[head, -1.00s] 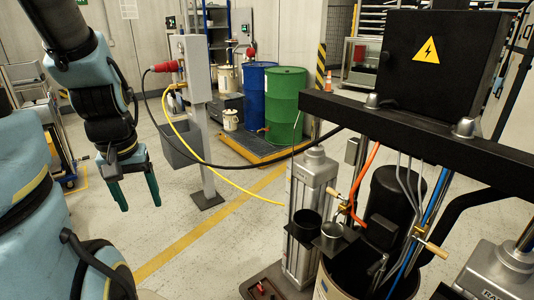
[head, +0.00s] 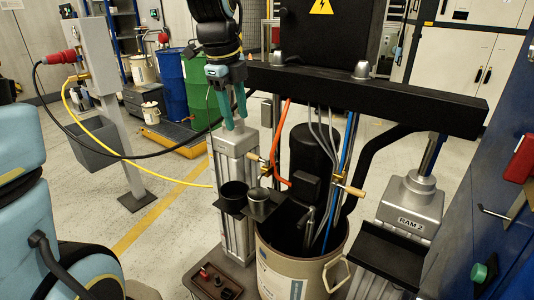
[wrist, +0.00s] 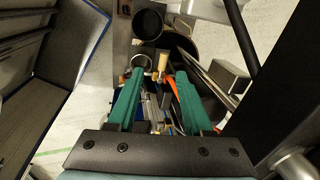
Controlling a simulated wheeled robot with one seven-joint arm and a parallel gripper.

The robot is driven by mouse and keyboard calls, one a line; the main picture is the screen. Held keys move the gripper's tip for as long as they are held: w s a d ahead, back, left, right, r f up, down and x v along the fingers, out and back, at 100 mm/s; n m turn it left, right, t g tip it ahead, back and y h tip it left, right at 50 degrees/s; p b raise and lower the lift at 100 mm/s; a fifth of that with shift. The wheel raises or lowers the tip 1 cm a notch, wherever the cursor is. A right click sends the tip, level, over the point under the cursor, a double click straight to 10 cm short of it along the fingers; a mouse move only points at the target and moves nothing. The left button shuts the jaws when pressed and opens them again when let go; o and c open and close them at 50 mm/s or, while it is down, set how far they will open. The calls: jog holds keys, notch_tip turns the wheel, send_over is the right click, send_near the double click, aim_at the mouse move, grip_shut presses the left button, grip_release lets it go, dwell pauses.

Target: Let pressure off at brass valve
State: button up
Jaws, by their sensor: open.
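Two brass valves with tan handles show on the drum pump in the head view. One is left of the orange hose (head: 264,161); the other is at the right by the blue hose (head: 346,187). I cannot tell which is meant. My gripper (head: 236,122) is open and empty, pointing down above the top of the left ram column (head: 236,145), up and left of the left valve. In the wrist view, the green fingers of my gripper (wrist: 159,77) are spread, with a tan handle (wrist: 162,61) showing beyond and between their tips. The handle appears apart from both fingers.
A black crossbeam (head: 370,98) with a dark control box (head: 325,35) stands close behind my gripper. The open drum (head: 290,262) holds hoses and the pump.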

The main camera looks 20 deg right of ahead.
aim_at(251, 154)
jog(key=shift+m, duration=0.5)
jog(key=d+f, duration=0.1)
jog(key=f, duration=0.2)
jog(key=d+f+p, duration=0.1)
jog(key=f, duration=0.3)
jog(key=d+f+p, duration=0.1)
jog(key=f, duration=0.2)
jog(key=shift+w+d+f, duration=0.1)
jog(key=shift+w+f, duration=0.05)
jog(key=shift+w, duration=0.1)
grip_shut()
